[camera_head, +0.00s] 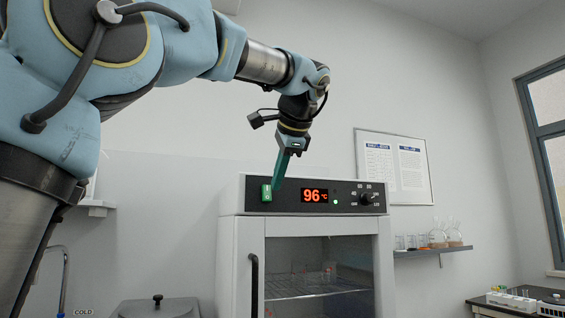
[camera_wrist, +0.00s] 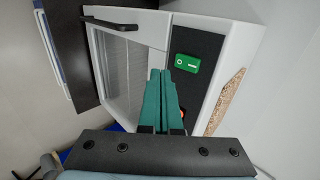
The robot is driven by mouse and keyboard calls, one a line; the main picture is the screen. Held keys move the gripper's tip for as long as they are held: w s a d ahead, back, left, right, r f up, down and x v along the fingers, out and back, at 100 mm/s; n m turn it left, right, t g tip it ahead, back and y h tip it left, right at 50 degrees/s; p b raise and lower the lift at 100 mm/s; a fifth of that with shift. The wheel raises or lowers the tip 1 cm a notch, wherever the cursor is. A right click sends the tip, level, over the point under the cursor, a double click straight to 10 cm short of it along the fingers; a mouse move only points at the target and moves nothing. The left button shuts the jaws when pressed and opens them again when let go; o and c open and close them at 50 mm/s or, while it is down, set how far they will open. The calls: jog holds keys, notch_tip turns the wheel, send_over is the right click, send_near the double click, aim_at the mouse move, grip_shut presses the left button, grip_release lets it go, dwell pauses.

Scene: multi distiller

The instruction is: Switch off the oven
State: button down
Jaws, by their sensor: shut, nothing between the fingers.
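The oven (camera_head: 229,262) is a white cabinet with a black control panel along its top front. Its red display (camera_head: 314,196) reads 96 °C, and a small green light (camera_head: 336,202) is lit. A green rocker switch (camera_head: 266,193) sits at the panel's left end; it also shows in the wrist view (camera_wrist: 187,64), just right of the fingertips. My gripper (camera_head: 277,186) has its teal fingers shut and empty, pointing down just right of the switch. In the wrist view my gripper (camera_wrist: 162,72) overlaps the panel's edge. I cannot tell whether the fingers touch the panel.
A dark knob (camera_head: 365,199) is on the panel's right. The oven's glass door (camera_head: 318,265) is closed, with a dark vertical handle (camera_head: 254,285) at its left. A wall shelf (camera_head: 433,250) with glassware is at the right.

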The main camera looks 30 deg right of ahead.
aim_at(270, 190)
jog(key=w, duration=0.2)
jog(key=w+f+p, duration=0.1)
jog(key=w+f, duration=0.1)
jog(key=w, duration=0.1)
jog(key=shift+w+d+f, duration=0.2)
jog(key=shift+w+d, duration=0.1)
jog(key=shift+d, duration=0.05)
